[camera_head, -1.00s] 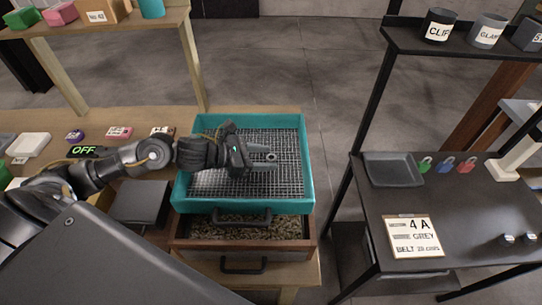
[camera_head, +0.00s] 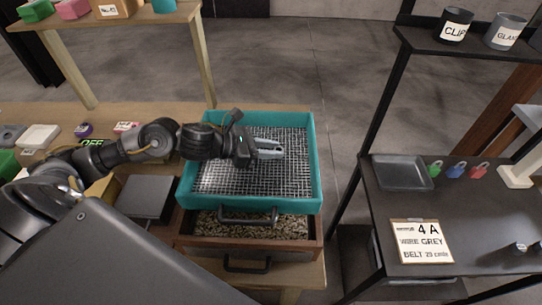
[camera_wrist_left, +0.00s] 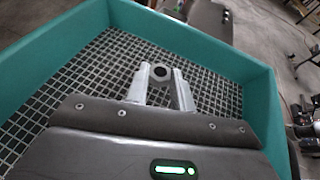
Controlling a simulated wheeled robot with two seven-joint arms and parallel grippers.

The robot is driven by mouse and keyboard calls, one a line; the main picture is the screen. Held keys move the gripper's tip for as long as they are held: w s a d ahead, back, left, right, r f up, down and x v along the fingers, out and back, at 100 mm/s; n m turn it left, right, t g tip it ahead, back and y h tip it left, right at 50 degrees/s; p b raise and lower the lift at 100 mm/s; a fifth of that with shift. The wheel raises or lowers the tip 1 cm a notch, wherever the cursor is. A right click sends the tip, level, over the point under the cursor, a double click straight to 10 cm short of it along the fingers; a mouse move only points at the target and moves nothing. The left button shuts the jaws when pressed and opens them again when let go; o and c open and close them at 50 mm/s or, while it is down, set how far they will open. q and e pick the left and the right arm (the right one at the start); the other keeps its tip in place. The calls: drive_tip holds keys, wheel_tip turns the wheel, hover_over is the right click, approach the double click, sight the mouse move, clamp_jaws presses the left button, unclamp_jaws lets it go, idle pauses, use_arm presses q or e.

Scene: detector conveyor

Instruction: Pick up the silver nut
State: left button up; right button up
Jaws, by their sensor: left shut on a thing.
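The silver nut (camera_wrist_left: 160,73) shows in the left wrist view as a small ring with a dark hole, between the tips of my left gripper (camera_wrist_left: 160,80). In the head view my left gripper (camera_head: 274,149) is over the mesh of the teal sieve tray (camera_head: 316,160), its fingers close together. The nut is too small to make out clearly there. My left gripper is shut on the nut; I cannot tell whether the nut is clear of the mesh. My right gripper is not in view.
Below the tray is a wooden drawer (camera_head: 318,244) of gravel with dark handles. To the right stands a black table with an empty grey tray (camera_head: 403,173), several padlocks (camera_head: 458,170) and a label card (camera_head: 421,241). A shelf with cups (camera_head: 455,25) is above it.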

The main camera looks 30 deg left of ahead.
use_arm(q)
drive_tip(key=s+a+r+p, duration=0.2)
drive_tip(key=s+r+p, duration=0.8)
drive_tip(key=s+p, duration=0.2)
drive_tip(key=shift+s+r, duration=0.35)
drive_tip(key=shift+s, duration=0.6)
